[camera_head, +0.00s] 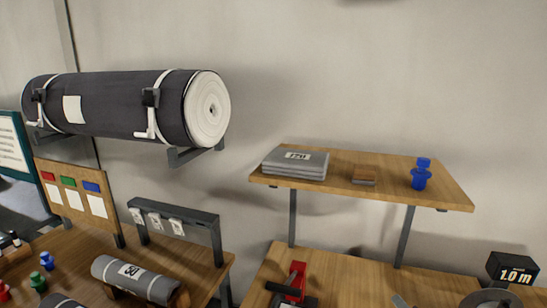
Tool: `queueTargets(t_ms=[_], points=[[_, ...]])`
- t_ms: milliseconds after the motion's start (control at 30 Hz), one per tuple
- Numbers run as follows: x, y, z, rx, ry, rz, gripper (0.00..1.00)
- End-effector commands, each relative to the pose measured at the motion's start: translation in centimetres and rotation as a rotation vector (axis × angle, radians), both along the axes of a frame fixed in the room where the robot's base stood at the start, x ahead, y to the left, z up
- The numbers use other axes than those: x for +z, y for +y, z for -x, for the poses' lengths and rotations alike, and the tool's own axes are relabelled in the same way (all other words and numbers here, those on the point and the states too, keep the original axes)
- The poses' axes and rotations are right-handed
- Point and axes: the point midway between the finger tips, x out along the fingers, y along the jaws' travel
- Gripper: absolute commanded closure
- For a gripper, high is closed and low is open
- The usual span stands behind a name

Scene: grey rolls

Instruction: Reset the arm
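My gripper is not in view, and no part that I can be sure is my arm shows. A dark sliver (372,1) crosses the top edge of the head view, too cut off to tell what it is.
A large grey roll (120,108) rests on wall brackets at left. Below, a smaller roll (138,280) and a red tool (296,281) lie on tables.

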Motion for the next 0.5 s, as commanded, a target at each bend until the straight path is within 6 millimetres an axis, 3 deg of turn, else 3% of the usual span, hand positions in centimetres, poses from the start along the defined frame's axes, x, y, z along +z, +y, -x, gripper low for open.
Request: queueTargets(t_ms=[33, 200, 500], points=[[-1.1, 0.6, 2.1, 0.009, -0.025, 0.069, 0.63], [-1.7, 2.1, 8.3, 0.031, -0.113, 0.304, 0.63], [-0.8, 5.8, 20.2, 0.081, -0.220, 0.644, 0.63]])
